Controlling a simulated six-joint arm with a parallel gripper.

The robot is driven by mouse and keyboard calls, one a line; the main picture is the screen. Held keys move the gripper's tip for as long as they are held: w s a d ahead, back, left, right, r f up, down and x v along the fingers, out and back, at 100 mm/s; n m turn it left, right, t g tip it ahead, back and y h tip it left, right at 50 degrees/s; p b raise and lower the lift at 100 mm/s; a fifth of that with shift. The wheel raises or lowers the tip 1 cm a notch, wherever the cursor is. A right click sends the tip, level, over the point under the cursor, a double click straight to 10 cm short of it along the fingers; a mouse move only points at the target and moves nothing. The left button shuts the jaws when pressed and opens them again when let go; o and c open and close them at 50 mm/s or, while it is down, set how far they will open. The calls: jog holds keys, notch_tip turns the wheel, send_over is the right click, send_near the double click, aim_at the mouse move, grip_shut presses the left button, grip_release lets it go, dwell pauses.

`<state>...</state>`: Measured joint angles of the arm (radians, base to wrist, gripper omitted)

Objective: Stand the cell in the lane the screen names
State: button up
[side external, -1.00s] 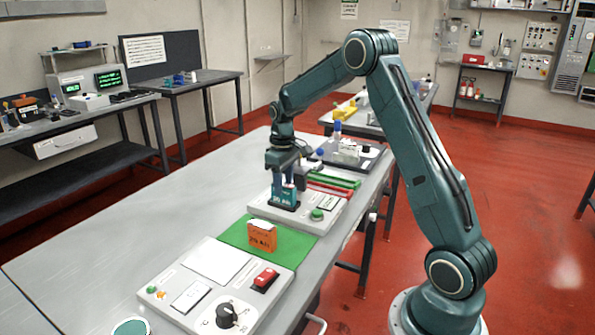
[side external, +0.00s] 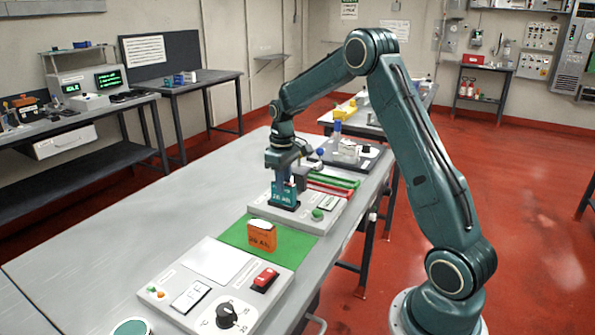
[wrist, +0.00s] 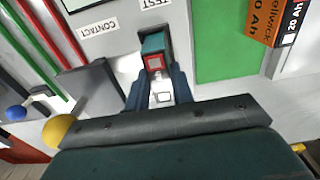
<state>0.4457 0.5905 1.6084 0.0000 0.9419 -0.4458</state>
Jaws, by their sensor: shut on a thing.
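My gripper (side external: 284,181) points down and is shut on a teal cell (side external: 284,195) with a pale "20 Ah" label. The cell is upright at a dark holder on the grey test panel (side external: 262,205); I cannot tell whether it rests fully in it. In the wrist view the teal cell (wrist: 152,42) shows between the fingers of my gripper (wrist: 158,78). An orange cell (side external: 262,238) stands on the green mat (side external: 233,234), apart from my gripper; it also shows in the wrist view (wrist: 265,18). Green and red lane rails (side external: 334,182) lie behind the panel. No lane name is readable on a screen.
A panel (side external: 211,260) with a black dial (side external: 228,315) and red switch (side external: 265,279) sits in front. A dark tray (side external: 352,155) with fittings lies beyond the rails. The left of the table (side external: 130,235) is clear. A yellow knob (wrist: 60,131) shows in the wrist view.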

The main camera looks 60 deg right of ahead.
jog(key=shift+r, duration=2.2)
jog(key=shift+r, duration=0.45)
notch_tip(320, 180, up, 12)
jog(key=s+d, duration=0.1)
jog(key=d, duration=1.1)
jog(key=s+d, duration=0.5)
jog(key=d, duration=0.6)
notch_tip(320, 180, down, 11)
jog(key=shift+s+d, duration=0.15)
jog(key=shift+s, duration=0.05)
jog(key=shift+f, duration=0.25)
jog(key=shift+f, duration=4.1)
